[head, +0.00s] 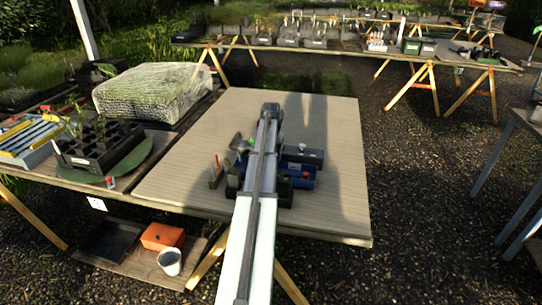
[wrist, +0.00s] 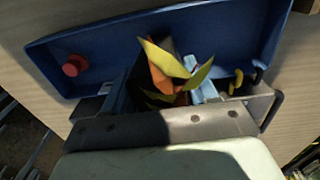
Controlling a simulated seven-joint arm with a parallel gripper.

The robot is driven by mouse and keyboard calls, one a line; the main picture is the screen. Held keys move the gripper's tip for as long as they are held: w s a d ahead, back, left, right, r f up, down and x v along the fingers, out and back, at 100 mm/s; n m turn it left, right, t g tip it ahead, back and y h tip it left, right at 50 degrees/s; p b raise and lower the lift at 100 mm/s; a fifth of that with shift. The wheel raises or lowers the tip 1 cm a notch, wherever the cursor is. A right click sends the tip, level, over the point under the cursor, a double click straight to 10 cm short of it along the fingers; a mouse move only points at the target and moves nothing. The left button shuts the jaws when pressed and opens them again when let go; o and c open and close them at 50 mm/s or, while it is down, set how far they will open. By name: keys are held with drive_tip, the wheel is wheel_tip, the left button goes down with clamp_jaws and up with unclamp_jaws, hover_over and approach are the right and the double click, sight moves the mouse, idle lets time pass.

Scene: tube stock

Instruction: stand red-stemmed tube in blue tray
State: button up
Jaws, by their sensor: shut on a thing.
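The blue tray (wrist: 225,35) spans the upper part of the wrist view. In the head view part of it (head: 302,178) shows to the right of my arm. My gripper (wrist: 160,90) is shut on a tube (wrist: 150,62) with yellow and orange leaves (wrist: 165,65), over the near side of the tray. The tube's stem is mostly hidden by the leaves, so I cannot tell its colour. I cannot tell whether the tube's bottom touches the tray floor. In the head view my arm covers the gripper and the held tube.
A round red piece (wrist: 75,65) shows at the tray's left end. A black crate of seedlings (head: 100,150) is further left. The table's right side (head: 345,150) is clear.

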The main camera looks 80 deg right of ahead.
drive_tip(key=shift+f, duration=0.2)
drive_tip(key=o, duration=1.2)
wheel_tip(320, 180, up, 14)
drive_tip(key=shift+f, duration=0.1)
idle(0.6)
